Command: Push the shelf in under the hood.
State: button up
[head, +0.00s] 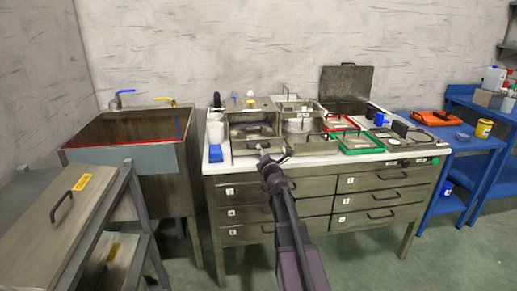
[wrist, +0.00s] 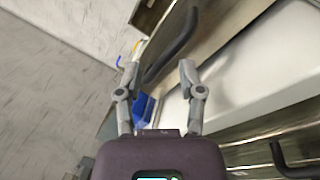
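The metal hood (head: 262,104) is a box standing at the left of the white countertop. The shelf (head: 240,146) shows low at its front, with a dark bar handle; how far it sticks out is hard to tell. My gripper (head: 273,155) is in front of the shelf and hides part of its front. In the wrist view, my gripper (wrist: 158,72) is open with nothing between its fingers. The dark handle (wrist: 176,42) lies just beyond the fingertips, slanting across the gap. Whether a finger touches it cannot be told.
A blue box (head: 216,153) lies left of the hood, by white containers (head: 215,125). To the right are a pot (head: 297,122) and red and green frames (head: 358,142). Drawers (head: 380,199) fill the counter's front.

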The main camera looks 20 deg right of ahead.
jog(key=s+a+f+m+h+b, duration=0.2)
jog(key=s+m+h+b, duration=0.1)
jog(key=s+m, duration=0.4)
jog(key=shift+a+f+m, duration=0.3)
jog(key=shift+a+m, duration=0.1)
jog(key=shift+m, duration=0.4)
jog(key=p+x, duration=0.2)
jog(key=x, duration=1.1)
jog(key=shift+w+d+p, duration=0.1)
jog(key=shift+w+p, duration=0.3)
grip_shut()
